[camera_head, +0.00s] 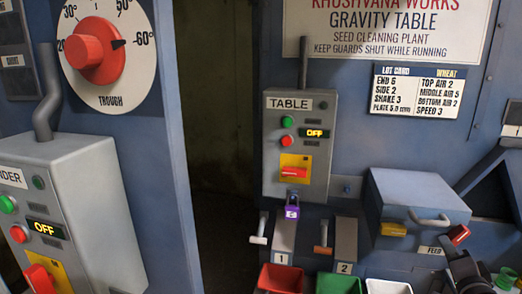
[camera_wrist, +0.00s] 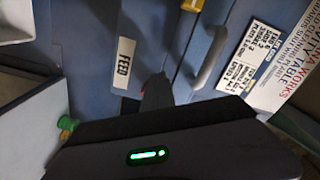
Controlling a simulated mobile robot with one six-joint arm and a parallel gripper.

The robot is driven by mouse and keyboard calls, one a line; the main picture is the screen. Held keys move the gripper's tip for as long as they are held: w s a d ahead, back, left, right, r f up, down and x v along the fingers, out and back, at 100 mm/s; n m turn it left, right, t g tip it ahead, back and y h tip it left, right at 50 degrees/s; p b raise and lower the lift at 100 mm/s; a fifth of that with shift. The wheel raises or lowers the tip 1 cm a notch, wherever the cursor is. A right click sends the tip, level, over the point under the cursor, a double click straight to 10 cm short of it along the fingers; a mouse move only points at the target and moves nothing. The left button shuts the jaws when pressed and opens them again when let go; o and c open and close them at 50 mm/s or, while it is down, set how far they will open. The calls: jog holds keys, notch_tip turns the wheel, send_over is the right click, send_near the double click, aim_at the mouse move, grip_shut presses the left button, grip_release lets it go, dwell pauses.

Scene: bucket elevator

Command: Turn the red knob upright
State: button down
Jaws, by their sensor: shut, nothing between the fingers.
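A small red knob (camera_head: 458,235) sits right of the FEED label, tilted to one side. Only a red sliver of it (camera_wrist: 144,79) shows in the wrist view, beside my fingertips. My gripper (camera_head: 460,262) is just below it, with dark fingers shut and nothing held. The fingers (camera_wrist: 156,90) hide most of the knob in the wrist view, so I cannot tell whether they touch it. Other red controls are the trough dial knob (camera_head: 94,50), the red handle lying level on the TABLE box (camera_head: 293,173) and the tilted red switch on the left box (camera_head: 41,279).
The blue-grey feed box (camera_head: 418,205) with its bar handle stands left of my gripper. The FEED label (camera_wrist: 124,61) is close to my fingers. Red (camera_head: 278,279), green (camera_head: 338,284) and white bins stand below. A dark gap separates the left and right panels.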

jog(key=shift+d+f+b, duration=0.2)
jog(key=shift+f+b, duration=0.2)
jog(key=shift+b, duration=1.25)
jog(key=shift+a+f+b, duration=0.25)
jog(key=shift+a+b, duration=0.15)
jog(key=shift+b, duration=0.3)
jog(key=b+v, duration=0.2)
jog(key=v, duration=0.4)
jog(key=shift+r+b, duration=0.15)
jog(key=shift+b, duration=0.2)
